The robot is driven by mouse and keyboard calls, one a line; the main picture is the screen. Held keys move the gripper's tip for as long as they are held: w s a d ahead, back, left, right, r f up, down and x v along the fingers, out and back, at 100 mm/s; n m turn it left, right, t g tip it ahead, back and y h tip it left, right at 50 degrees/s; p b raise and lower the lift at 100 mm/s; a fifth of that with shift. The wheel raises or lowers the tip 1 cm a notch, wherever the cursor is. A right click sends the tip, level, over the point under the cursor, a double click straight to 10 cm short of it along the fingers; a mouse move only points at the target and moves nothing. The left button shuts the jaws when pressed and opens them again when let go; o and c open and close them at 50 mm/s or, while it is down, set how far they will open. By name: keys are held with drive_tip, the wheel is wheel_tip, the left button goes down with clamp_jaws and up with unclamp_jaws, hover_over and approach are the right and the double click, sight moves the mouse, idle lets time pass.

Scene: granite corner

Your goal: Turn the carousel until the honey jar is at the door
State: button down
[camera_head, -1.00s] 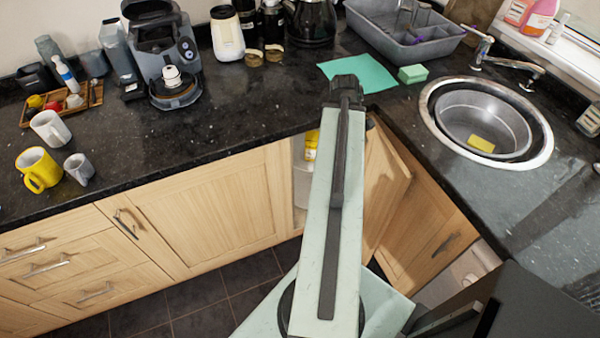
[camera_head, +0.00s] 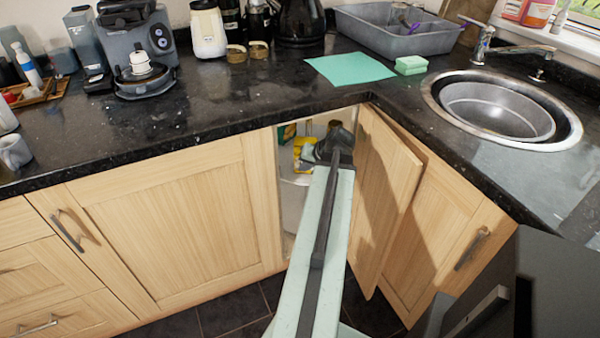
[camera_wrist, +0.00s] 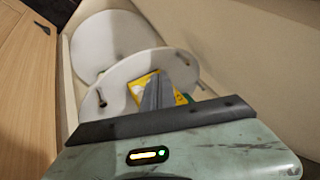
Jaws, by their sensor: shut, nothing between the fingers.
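The carousel shows in the wrist view as two round white shelves, a nearer one (camera_wrist: 118,82) and a farther one (camera_wrist: 108,42). In the head view it is mostly hidden inside the open corner cupboard. A yellow item (camera_wrist: 140,88) on the nearer shelf is partly covered by my gripper (camera_wrist: 155,80); it also shows in the head view (camera_head: 302,152), with a green item (camera_head: 288,132) beside it. I cannot pick out the honey jar. My gripper (camera_head: 332,146) is shut and empty, at the cupboard opening; I cannot tell whether it touches anything.
The folded wooden door (camera_head: 385,190) stands open right of the opening, close to my arm. A fixed cupboard front (camera_head: 175,220) is on the left. The dark worktop (camera_head: 230,110) overhangs the opening. A pale wall (camera_wrist: 240,60) runs along the right in the wrist view.

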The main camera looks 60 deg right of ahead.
sight(282, 176)
drive_tip(key=b+x, duration=0.3)
drive_tip(key=x, duration=0.1)
drive_tip(key=b+x, duration=0.2)
drive_tip(key=x, duration=0.2)
drive_tip(key=shift+s+d+f+b, duration=0.15)
drive_tip(key=shift+s+f+b, duration=0.05)
drive_tip(key=shift+f+b, duration=0.2)
drive_tip(key=shift+w+a+r+p, duration=0.25)
drive_tip(key=shift+w+p, duration=0.05)
drive_tip(key=shift+w, duration=0.3)
drive_tip(key=shift+w+a+r+p, duration=0.25)
drive_tip(key=shift+w+a+r, duration=0.05)
drive_tip(key=shift+w, duration=0.35)
drive_tip(key=shift+w+a, duration=0.2)
drive_tip(key=shift+w, duration=0.35)
drive_tip(key=shift+w, duration=1.25)
drive_tip(key=shift+s, duration=0.1)
